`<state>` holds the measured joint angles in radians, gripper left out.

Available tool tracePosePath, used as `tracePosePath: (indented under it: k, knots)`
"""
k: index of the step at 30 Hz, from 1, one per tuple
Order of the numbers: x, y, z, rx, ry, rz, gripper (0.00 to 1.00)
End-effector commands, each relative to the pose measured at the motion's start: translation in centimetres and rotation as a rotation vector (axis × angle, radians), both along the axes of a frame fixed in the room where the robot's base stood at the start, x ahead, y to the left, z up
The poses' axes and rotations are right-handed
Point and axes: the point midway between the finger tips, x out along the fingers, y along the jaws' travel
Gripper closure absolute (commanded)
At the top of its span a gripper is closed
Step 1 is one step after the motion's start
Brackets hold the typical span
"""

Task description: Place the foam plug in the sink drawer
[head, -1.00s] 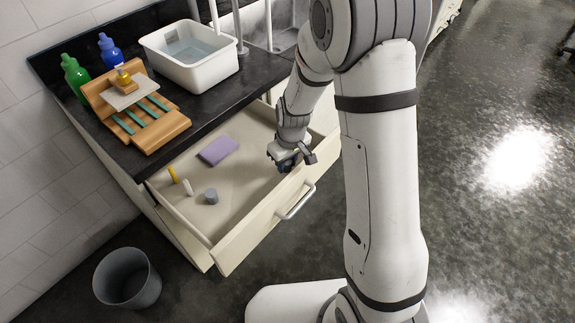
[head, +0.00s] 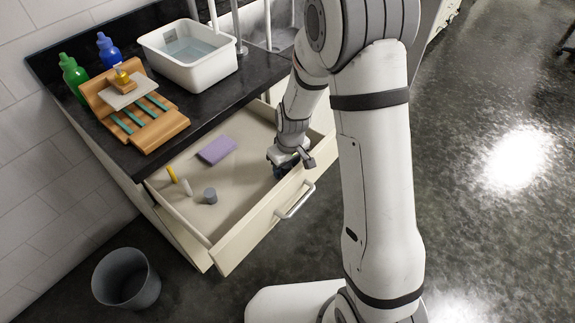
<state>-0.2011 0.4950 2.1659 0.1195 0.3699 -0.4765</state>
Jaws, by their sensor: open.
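The sink drawer (head: 232,225) is pulled open below the counter. A small grey cylinder (head: 210,195), which could be the foam plug, stands on the drawer floor near its front left. My gripper (head: 284,172) points down inside the right part of the drawer, close to the front wall and well to the right of the grey cylinder. It is open. Something dark blue shows at its fingers, but I cannot tell whether it is a separate object or part of the gripper. The fingertips are partly hidden.
A purple sponge (head: 217,150), a yellow stick (head: 172,174) and a white stick (head: 187,187) lie in the drawer. On the counter stand a white basin (head: 205,78), a wooden rack (head: 160,132) and green (head: 74,74) and blue (head: 108,47) bottles. A grey bin (head: 127,278) stands on the floor.

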Motion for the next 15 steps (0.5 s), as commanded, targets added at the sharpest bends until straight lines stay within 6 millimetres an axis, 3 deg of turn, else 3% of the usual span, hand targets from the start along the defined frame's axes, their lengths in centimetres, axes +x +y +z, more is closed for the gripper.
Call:
tracePosePath:
  k: [5,15]
  knots:
    - [0.0,-0.1,1.4,0.001,-0.003,-0.001,0.51]
    - [-0.7,-0.6,8.5,0.001,-0.005,-0.001,0.51]
